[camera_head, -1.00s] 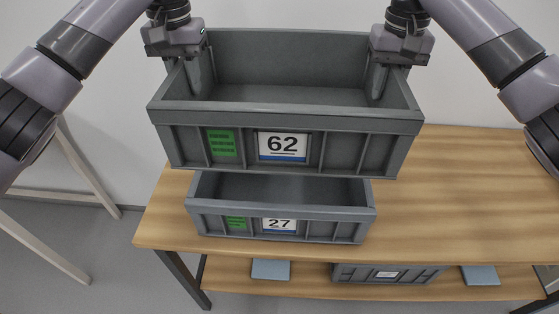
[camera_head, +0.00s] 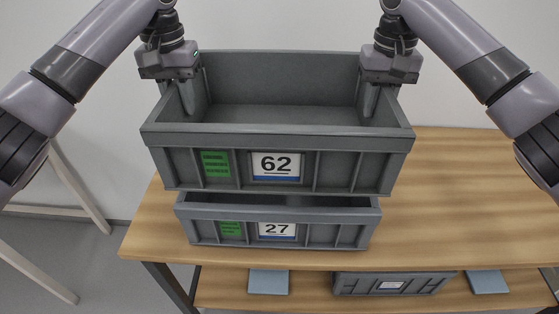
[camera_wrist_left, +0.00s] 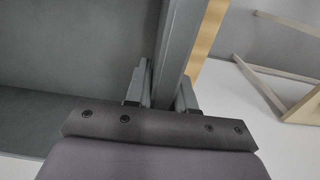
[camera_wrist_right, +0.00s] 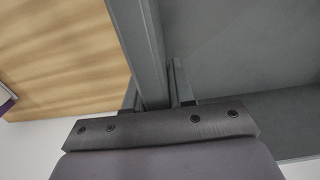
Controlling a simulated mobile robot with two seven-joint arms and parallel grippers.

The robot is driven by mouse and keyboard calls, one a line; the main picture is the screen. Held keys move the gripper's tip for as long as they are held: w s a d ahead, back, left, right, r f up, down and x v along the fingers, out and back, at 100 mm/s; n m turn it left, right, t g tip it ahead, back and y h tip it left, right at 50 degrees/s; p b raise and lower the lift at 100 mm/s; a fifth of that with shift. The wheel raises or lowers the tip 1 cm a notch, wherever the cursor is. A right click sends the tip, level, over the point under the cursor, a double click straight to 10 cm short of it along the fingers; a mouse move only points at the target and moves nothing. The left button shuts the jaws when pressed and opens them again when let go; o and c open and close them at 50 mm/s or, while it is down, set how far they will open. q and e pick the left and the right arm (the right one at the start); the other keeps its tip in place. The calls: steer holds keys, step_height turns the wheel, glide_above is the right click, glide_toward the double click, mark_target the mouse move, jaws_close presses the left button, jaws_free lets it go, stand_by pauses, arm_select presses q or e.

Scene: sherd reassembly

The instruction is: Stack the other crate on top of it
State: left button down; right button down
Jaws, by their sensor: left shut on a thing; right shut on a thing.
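A grey crate labelled 62 (camera_head: 276,166) is held level in the air between my grippers, in the head view. My left gripper (camera_head: 184,98) is shut on its left end wall, and the left wrist view shows that wall (camera_wrist_left: 178,50) between the fingers. My right gripper (camera_head: 372,98) is shut on its right end wall, which also shows in the right wrist view (camera_wrist_right: 140,50).
The table top right of the crates is clear. On the lower shelf (camera_head: 320,299) lie another grey crate (camera_head: 350,284) and two blue-grey flat pieces (camera_head: 268,281) (camera_head: 487,281). A pale wooden trestle (camera_head: 75,185) stands at the left.

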mark_target(185, 121)
arm_select(q)
steer(key=shift+f, duration=0.1)
arm_select(e)
steer(key=shift+f, duration=0.15)
